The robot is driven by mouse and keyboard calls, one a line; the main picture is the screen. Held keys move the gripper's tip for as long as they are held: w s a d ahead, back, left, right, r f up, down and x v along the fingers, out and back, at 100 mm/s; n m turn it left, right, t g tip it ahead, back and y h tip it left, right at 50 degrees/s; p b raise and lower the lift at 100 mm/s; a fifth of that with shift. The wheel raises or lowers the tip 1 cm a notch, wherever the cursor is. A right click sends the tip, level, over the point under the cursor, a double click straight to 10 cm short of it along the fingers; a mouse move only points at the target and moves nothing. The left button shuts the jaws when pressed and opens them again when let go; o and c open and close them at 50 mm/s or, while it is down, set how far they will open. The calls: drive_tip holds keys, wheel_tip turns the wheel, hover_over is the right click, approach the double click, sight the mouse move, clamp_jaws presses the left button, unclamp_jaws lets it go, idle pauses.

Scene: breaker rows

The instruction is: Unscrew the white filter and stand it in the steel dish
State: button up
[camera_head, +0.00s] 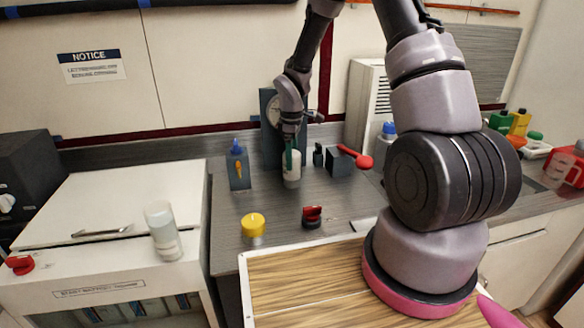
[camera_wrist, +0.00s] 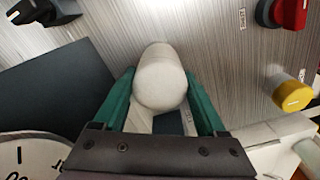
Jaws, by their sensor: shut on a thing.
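The white filter (camera_head: 292,171) is a small upright cylinder in front of the dark panel with the gauge. My gripper (camera_head: 290,158) comes down on it from above, with its green fingers on its sides. Whether the filter is still joined to a mount is hidden. I cannot make out a steel dish in either view.
A gauge (camera_head: 273,110) stands close behind my gripper. A blue-capped box (camera_head: 238,170) is to the left, a red-handled lever (camera_head: 358,158) to the right. A yellow knob (camera_head: 253,224) and red switch (camera_head: 312,215) stand in front. A bottle (camera_head: 163,231) stands on the white cabinet.

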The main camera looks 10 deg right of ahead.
drive_tip(key=shift+r, duration=1.95)
